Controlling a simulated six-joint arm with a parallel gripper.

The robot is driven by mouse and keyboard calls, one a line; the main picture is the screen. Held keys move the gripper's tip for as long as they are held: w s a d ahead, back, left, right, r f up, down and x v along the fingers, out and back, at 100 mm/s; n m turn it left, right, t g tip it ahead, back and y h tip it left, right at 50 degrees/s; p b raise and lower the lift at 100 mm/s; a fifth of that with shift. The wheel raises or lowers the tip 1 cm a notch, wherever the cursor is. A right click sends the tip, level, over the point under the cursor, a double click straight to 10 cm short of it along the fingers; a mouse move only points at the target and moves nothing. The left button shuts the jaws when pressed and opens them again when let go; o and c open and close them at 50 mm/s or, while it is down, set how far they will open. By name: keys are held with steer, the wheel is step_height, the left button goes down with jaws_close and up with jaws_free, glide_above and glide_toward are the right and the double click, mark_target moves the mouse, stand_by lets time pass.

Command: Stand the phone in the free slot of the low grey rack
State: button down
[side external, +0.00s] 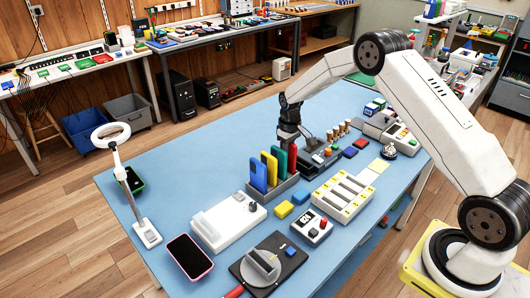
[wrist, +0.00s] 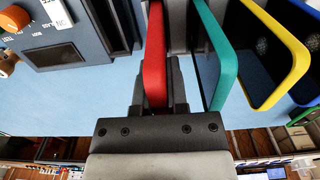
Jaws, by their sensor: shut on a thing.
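A red-edged phone (wrist: 155,55) stands upright between the fingers of my gripper (wrist: 155,92), which is shut on it. In the side view my gripper (side external: 289,140) points down over the far right end of the low grey rack (side external: 277,194), and the red phone (side external: 292,157) shows just below it. Blue (side external: 258,174), yellow (side external: 270,168) and green (side external: 282,160) phones stand in the rack in a row. The red phone is beside the green one, with a small gap in the wrist view. Its lower edge is hidden, so I cannot tell whether it rests in the slot.
A white device (side external: 228,222) lies left of the rack. Yellow and blue blocks (side external: 284,209) and a cream slotted tray (side external: 343,193) are in front. A pink-edged phone (side external: 190,257) lies flat near a ring lamp (side external: 118,160).

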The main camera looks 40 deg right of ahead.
stand_by(0.4)
steer(key=shift+c, duration=1.2)
jaws_free()
steer(key=shift+r, duration=0.2)
steer(key=shift+r, duration=0.5)
steer(key=shift+r, duration=0.2)
steer(key=shift+r, duration=0.55)
steer(key=shift+r, duration=0.3)
steer(key=shift+r, duration=0.45)
